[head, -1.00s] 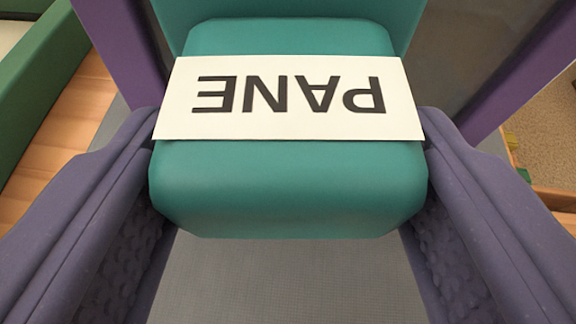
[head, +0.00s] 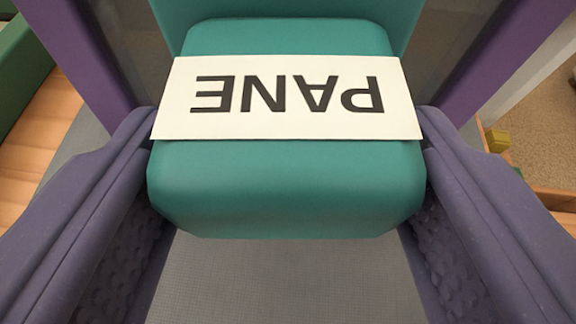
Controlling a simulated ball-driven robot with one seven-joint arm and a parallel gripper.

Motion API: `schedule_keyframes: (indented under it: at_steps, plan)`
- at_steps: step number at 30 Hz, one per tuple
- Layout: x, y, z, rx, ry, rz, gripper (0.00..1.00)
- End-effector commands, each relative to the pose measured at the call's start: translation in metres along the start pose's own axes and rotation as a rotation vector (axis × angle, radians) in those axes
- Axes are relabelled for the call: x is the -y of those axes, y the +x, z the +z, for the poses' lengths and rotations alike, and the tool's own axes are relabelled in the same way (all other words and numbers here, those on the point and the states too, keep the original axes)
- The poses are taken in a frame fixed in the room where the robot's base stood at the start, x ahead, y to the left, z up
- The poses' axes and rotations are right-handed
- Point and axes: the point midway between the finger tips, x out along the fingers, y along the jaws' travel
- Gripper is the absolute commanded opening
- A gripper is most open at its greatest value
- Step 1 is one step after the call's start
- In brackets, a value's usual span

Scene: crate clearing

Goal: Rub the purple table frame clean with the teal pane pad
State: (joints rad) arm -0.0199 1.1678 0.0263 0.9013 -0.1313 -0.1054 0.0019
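The teal pane pad (head: 285,190) is in the middle of the head view, with a white label reading PANE upside down across its top. My gripper (head: 287,150) is shut on the pad, one purple-grey finger against each side. The purple table frame (head: 85,50) shows as a bar at upper left, and another bar of it runs down at upper right. A greyish pane lies between the bars, behind the pad. The pad's far end reaches toward that pane; I cannot tell whether it touches.
A grey woven surface (head: 285,285) lies below the pad. A green edge (head: 22,70) and wooden planks (head: 40,125) are at left. At right are a small yellow block (head: 497,140), a wooden edge and a tan carpeted area (head: 555,130).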

Motion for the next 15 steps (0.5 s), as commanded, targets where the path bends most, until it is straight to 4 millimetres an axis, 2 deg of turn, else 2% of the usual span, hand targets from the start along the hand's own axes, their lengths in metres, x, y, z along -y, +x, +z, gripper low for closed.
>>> schedule_keyframes:
  at_steps: [8, 15]
  plan:
    - [0.019, -0.001, -0.003, -0.002, -0.001, -0.002, 0.01]
    - [0.021, -0.001, -0.003, -0.003, 0.000, -0.001, 0.01]
